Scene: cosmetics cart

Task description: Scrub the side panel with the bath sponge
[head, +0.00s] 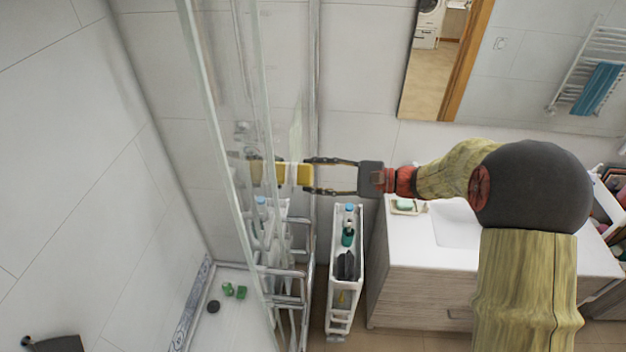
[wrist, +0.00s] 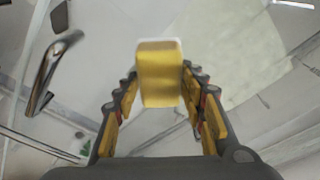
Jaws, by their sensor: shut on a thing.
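The bath sponge (head: 296,174) is a yellow block with a white band, held level between the fingers of my gripper (head: 318,176). It also shows in the wrist view (wrist: 159,78), with yellow finger pads (wrist: 160,108) on both sides of it. My gripper is shut on it. The side panel (head: 222,150) appears to be the clear glass shower panel to the left of my gripper. The sponge's left end is at the glass in the head view; I cannot tell whether it touches. A paler yellow shape shows through or in the glass.
A narrow white cart (head: 346,270) with bottles stands below my gripper. A washbasin cabinet (head: 425,275) with a soap dish (head: 407,207) is to its right. Metal rails (head: 288,285) stand near the glass. Small green items (head: 235,291) lie on the shower floor.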

